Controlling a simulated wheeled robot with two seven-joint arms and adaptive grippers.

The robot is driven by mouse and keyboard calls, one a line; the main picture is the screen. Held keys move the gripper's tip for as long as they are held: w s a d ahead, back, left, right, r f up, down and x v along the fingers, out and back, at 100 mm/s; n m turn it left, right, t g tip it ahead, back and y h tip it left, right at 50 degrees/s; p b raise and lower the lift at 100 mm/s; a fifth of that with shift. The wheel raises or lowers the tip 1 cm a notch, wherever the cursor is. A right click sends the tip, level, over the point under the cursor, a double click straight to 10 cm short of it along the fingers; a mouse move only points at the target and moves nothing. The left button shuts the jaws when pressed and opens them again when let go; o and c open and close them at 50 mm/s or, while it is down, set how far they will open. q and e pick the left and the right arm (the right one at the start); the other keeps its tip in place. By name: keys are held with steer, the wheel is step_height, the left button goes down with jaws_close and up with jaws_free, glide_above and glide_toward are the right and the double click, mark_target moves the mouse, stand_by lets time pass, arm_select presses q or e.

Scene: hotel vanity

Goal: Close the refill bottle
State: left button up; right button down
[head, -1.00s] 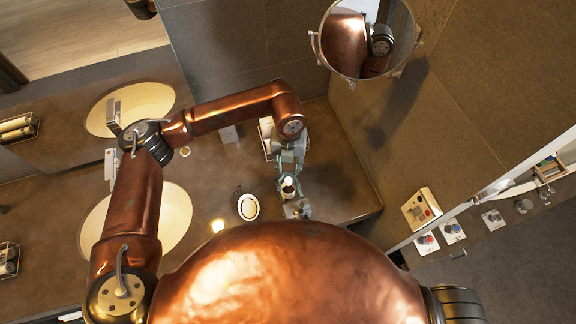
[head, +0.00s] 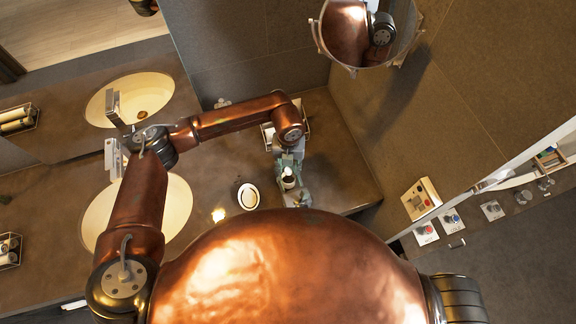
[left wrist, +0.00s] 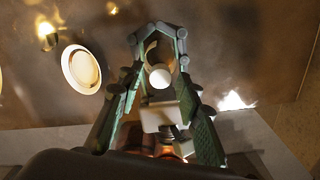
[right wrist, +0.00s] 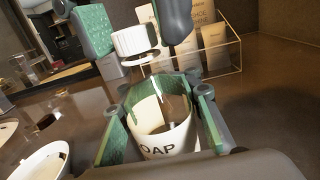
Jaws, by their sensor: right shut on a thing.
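The refill bottle (right wrist: 166,140) is a white open-topped container lettered "SOAP" with an amber inside, slightly tilted in the right wrist view. My right gripper (right wrist: 166,84) is shut around it. A white ribbed cap (right wrist: 134,42) hangs above and left of the open mouth, apart from it, between a green pad and a dark finger of my left gripper. My left gripper (head: 289,160) is over the counter in the head view. In the left wrist view, white pieces show between green fingers, but which is the cap is unclear. My right gripper is mostly hidden in the head view.
A wire rack with cartons (right wrist: 205,50) stands behind the bottle. A pale oval dish (head: 248,197) lies on the counter to the left, beyond it the sink (head: 175,210). The wall is close on the right.

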arm_select(q)
steer(key=shift+c, duration=0.5)
jaws_close()
steer(key=m, duration=1.8)
steer(key=shift+o, duration=1.3)
jaws_free()
